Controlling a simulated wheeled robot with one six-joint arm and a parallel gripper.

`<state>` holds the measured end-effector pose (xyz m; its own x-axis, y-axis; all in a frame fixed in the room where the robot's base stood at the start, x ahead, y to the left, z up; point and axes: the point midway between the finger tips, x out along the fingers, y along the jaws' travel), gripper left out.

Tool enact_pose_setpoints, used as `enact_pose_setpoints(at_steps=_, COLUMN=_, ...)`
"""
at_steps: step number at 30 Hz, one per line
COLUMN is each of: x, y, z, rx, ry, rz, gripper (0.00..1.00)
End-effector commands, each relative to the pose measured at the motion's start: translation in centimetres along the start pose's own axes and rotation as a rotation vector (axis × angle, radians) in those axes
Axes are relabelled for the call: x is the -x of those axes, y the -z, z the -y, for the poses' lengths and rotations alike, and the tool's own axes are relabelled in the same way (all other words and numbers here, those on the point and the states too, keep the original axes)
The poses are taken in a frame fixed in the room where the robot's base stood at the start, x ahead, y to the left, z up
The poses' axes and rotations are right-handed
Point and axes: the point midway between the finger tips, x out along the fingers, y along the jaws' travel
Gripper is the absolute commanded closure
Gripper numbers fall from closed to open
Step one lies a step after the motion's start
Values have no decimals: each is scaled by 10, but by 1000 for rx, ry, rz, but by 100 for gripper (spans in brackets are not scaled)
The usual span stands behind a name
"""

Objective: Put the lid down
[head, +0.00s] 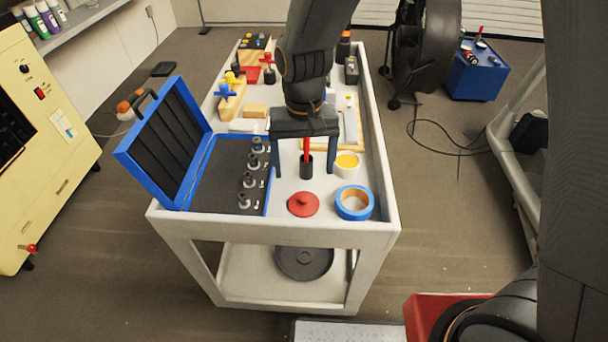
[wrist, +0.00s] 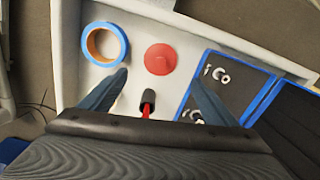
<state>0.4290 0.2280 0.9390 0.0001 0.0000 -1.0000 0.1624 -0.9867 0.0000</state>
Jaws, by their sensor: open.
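A round red lid (head: 303,204) with a small knob lies flat on the cart top near its front edge. It also shows in the wrist view (wrist: 160,59), just beyond the fingertips. My gripper (head: 304,172) is open and points down over the cart, behind the lid in the head view, with nothing visibly gripped. A red-handled tool with a black end (head: 306,168) shows between the fingers; whether it touches them I cannot tell. An open white tub with yellow contents (head: 347,164) stands right of the gripper.
A blue roll of tape (head: 354,215) lies right of the lid. An open blue case (head: 208,194) with several metal bits lies to the left, its cover (head: 160,140) raised. Tools and blocks crowd the cart's back. The white cart (head: 385,208) has a raised rim.

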Motion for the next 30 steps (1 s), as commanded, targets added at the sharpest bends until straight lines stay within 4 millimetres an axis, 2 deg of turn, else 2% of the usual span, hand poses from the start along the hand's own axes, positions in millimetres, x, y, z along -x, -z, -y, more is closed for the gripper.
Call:
enact_pose_setpoints(at_steps=8, x=8, y=0, z=-1, rx=-1, ry=0, rz=-1, gripper=18)
enact_pose_setpoints(at_steps=11, x=11, y=-1, z=-14, rx=-12, ry=2, rz=-6, gripper=18)
enact_pose_setpoints(at_steps=14, x=21, y=-6, z=-48, rx=-38, ry=7, rz=-22, gripper=18)
enact_pose_setpoints(at_steps=16, x=29, y=-15, z=-82, rx=-64, ry=9, rz=-40, gripper=18)
enact_pose_setpoints(at_steps=18, x=37, y=-28, z=-116, rx=-89, ry=10, rz=-58, gripper=18)
enact_pose_setpoints(at_steps=21, x=46, y=-50, z=-158, rx=-121, ry=7, rz=-83, gripper=18)
enact_pose_setpoints(at_steps=25, x=52, y=-76, z=-194, rx=-150, ry=-1, rz=-108, gripper=18)
enact_pose_setpoints(at_steps=30, x=54, y=-94, z=-213, rx=-165, ry=-8, rz=-123, gripper=18)
